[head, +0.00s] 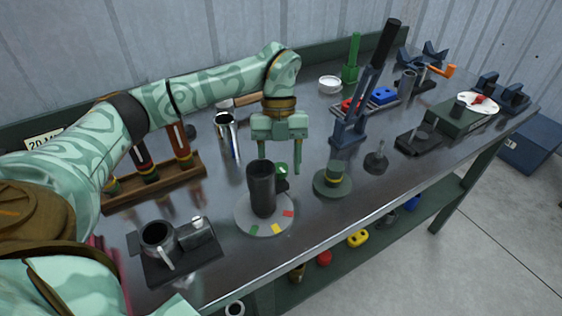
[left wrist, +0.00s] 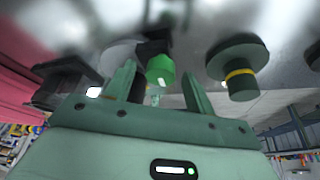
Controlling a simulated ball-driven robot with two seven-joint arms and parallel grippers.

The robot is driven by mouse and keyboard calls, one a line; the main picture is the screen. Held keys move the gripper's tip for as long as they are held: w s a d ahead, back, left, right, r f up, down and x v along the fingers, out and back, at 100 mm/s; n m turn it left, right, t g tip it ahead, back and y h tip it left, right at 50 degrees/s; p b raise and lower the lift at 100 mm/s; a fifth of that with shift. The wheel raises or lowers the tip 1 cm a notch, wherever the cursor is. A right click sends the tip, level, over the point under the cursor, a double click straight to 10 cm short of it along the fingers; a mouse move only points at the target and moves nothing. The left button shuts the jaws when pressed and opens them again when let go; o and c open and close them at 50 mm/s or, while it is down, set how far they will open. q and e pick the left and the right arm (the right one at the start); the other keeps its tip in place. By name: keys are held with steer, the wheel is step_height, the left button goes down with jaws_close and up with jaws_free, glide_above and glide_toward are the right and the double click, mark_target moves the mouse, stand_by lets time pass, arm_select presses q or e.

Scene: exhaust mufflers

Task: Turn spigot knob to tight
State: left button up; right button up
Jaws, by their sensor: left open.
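The spigot is a dark upright cylinder (head: 262,190) on a round grey plate (head: 250,222) with red, yellow and green marks. Its small green knob (head: 281,169) sticks out at the cylinder's upper right, partly behind my gripper. My left gripper (head: 280,163) is open, with its fingers pointing down around the knob's position. In the left wrist view the green knob (left wrist: 160,70) shows between the tips of the two spread fingers (left wrist: 158,85). I cannot tell whether either finger touches it. My right gripper is not in view.
A green-and-dark round piece with a yellow band (head: 333,178) stands right of the plate. A shiny metal cup (head: 227,136) is behind left. A dark fixture with a mug-like cylinder (head: 160,245) is at front left, and a wooden rack (head: 155,183) at left. Bare tabletop (head: 335,225) lies at front right.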

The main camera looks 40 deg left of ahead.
arm_select(q)
steer(key=c, duration=1)
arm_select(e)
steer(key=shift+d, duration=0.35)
arm_select(q)
steer(key=shift+r, duration=0.1)
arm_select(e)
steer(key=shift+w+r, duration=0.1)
